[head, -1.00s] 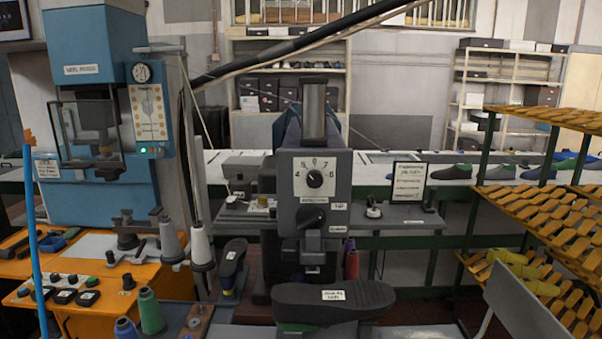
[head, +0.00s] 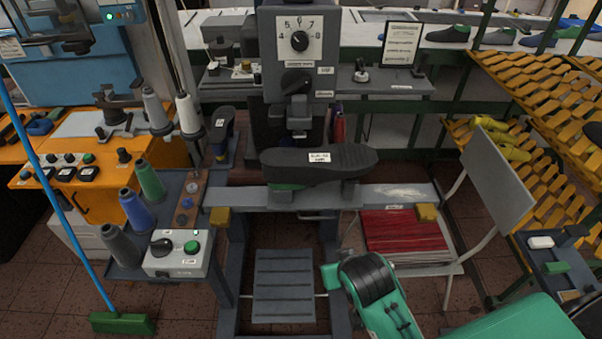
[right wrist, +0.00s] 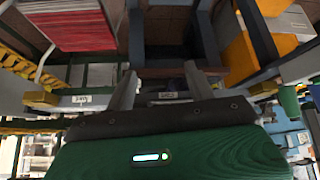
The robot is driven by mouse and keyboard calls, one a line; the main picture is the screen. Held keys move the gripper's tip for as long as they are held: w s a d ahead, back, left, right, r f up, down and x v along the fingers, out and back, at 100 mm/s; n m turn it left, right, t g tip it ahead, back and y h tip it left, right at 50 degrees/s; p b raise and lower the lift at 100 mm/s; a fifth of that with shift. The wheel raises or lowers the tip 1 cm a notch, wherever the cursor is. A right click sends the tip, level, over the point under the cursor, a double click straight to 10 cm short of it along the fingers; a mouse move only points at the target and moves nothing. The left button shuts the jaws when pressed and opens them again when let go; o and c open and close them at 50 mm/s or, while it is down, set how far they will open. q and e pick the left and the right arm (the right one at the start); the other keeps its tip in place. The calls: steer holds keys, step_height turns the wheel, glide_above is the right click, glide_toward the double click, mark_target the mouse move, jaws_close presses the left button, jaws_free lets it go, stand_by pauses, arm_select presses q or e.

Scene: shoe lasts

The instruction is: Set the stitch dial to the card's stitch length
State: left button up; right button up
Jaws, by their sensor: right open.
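The stitch dial (head: 299,41) is a black round knob on a white scale plate with numbers, on the front of the grey machine head (head: 272,76). Its exact setting is too small to read. The card (head: 401,44) stands in a dark frame to the right of the machine head; its text is not legible. My green right arm comes in at the bottom, well below and in front of the dial; its fingertips do not show in the head view. In the right wrist view my right gripper (right wrist: 162,88) is open and empty. My left gripper is not in view.
A dark shoe-shaped piece (head: 330,163) with a white label sits below the machine head. A control box (head: 178,254) and thread cones (head: 149,180) stand left. A grey chair (head: 498,178) and orange racks (head: 540,100) are right. A broom (head: 123,323) leans left.

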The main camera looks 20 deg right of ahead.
steer(key=w+a+r+m+t+h, duration=0.1)
steer(key=w+r+m+t, duration=0.3)
steer(key=r, duration=0.8)
steer(key=w+a+r+m+t+h, duration=0.1)
steer(key=w+a+r+t, duration=0.1)
steer(key=w+r, duration=0.7)
steer(key=m+t+h, duration=0.2)
steer(key=m+t, duration=0.2)
steer(key=m, duration=0.1)
glide_toward(300, 43)
steer(key=p+x, duration=0.5)
steer(key=x, duration=0.3)
steer(key=shift+r, duration=0.1)
steer(key=shift+w+d, duration=0.15)
steer(key=shift+w, duration=0.2)
steer(key=c, duration=1)
